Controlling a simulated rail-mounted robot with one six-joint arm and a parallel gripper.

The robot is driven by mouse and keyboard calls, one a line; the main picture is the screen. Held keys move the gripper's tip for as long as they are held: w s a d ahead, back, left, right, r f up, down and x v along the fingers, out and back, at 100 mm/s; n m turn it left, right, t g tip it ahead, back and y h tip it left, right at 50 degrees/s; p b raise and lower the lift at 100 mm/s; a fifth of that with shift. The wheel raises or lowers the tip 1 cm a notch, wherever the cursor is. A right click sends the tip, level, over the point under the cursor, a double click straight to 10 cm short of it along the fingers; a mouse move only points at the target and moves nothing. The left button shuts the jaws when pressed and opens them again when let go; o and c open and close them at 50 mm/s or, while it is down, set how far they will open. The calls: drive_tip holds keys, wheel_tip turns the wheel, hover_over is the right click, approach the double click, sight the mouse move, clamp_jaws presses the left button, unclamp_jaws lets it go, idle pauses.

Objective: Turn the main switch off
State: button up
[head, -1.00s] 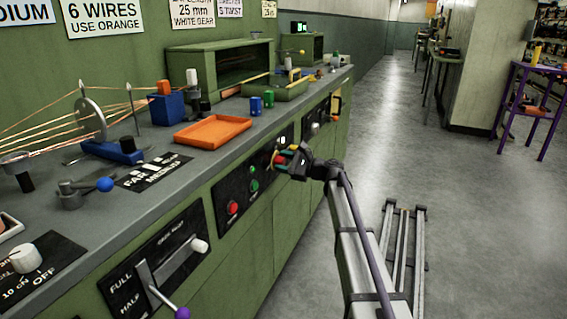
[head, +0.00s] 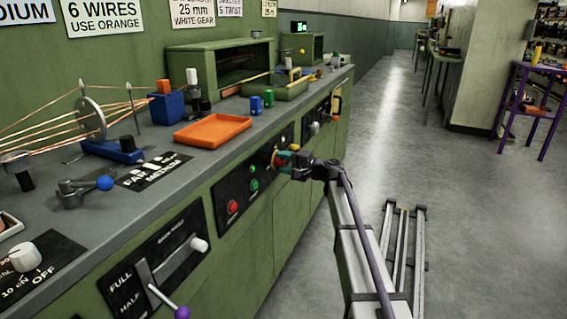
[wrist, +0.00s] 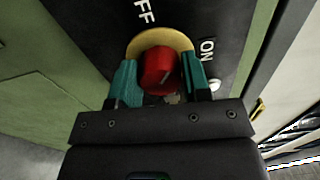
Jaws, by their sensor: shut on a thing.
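The main switch is a red knob (wrist: 159,66) on a round yellow plate (wrist: 150,38), set in a black panel. In the wrist view, "OFF" is at the upper left of the plate and "ON" at the right. My gripper (wrist: 160,85) has its two teal fingers on either side of the knob and is shut on it. A pale mark shows on the knob, but I cannot tell surely which label it points to. In the head view my gripper (head: 285,162) is at the front of the green bench, and its fingers partly hide the knob.
Red (head: 233,207) and green buttons (head: 254,184) sit on the panel left of the switch. A lever with a purple ball (head: 183,313) juts out nearer me. An orange tray (head: 212,131) lies on the bench top.

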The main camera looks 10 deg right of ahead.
drive_tip(key=n, duration=0.3)
drive_tip(key=shift+n, duration=0.4)
drive_tip(key=shift+f+n, duration=0.1)
drive_tip(key=shift+n, duration=1.7)
drive_tip(key=o, duration=0.9)
drive_tip(key=v, duration=1)
drive_tip(key=shift+s+d, duration=0.25)
drive_tip(key=shift+d, duration=0.1)
